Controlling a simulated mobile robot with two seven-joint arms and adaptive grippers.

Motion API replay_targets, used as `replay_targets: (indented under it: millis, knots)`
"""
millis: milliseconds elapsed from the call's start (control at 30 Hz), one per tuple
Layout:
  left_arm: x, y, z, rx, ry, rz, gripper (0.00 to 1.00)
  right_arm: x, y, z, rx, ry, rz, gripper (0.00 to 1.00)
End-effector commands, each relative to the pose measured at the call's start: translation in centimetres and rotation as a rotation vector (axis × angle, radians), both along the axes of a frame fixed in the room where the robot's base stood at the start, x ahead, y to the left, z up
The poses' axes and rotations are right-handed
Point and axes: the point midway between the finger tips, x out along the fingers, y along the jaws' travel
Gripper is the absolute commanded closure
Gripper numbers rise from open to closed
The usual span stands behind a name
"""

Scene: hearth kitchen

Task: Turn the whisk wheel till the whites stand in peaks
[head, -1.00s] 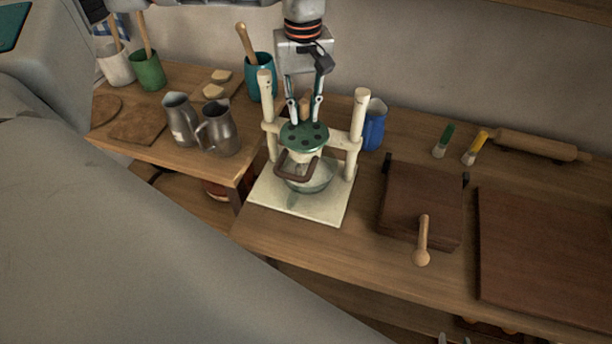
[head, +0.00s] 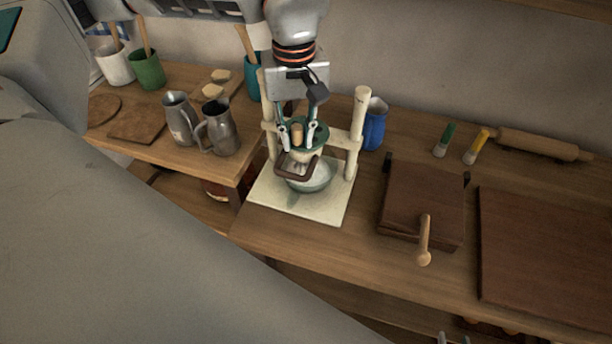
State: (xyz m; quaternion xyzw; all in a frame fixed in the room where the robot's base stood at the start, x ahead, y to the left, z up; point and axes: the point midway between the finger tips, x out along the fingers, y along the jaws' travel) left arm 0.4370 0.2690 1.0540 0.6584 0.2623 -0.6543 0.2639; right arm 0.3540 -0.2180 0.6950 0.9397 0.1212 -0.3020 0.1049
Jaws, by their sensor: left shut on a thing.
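The whisk stand (head: 357,135) has cream posts on a pale base and stands on the wooden counter. Its green whisk wheel (head: 322,130) lies flat between the posts, with a small wooden knob (head: 297,134) standing up from it. My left gripper (head: 297,140) comes down from above and is shut on the knob, now at the wheel's near side. It hides much of the wheel. Below, a glass bowl (head: 318,180) holds pale whites; their stiffness is unclear. A brown handle (head: 290,174) crosses in front of the bowl. Two tips of my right gripper (head: 454,338) show apart at the bottom edge.
Two metal jugs (head: 218,130) stand left of the stand, and a blue jug (head: 375,125) behind it on the right. A brown box with a wooden handle (head: 425,205), a dark board (head: 545,255), brushes and a rolling pin (head: 540,145) lie to the right.

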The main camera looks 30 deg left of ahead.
Motion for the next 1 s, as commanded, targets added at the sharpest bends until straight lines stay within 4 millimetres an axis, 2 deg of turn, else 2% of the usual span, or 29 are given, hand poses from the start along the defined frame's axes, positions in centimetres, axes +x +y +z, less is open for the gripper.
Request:
replay_targets:
  millis: [167,200,233,267,567,1000]
  knots:
    - [0.0,0.0,0.0,0.0,0.001,0.0,0.9,0.1,0.1,0.2,0.002,-0.004,0.0,0.69]
    - [0.0,0.0,0.0,0.0,0.001,0.0,0.77,0.1,0.1,0.2,0.002,-0.004,0.0,0.69]
    - [0.0,0.0,0.0,0.0,0.001,0.0,0.69,0.1,0.1,0.2,0.001,-0.004,-0.001,0.69]
    - [0.0,0.0,0.0,0.0,0.001,0.0,0.67,0.1,0.1,0.2,0.001,-0.004,-0.001,0.69]
    - [0.0,0.0,0.2,0.0,0.0,0.001,0.67,0.2,0.1,0.3,0.002,-0.005,-0.001,0.69]
    - [0.1,0.0,4.1,0.0,-0.003,0.002,0.67,0.2,0.0,0.8,0.001,-0.003,-0.001,0.69]
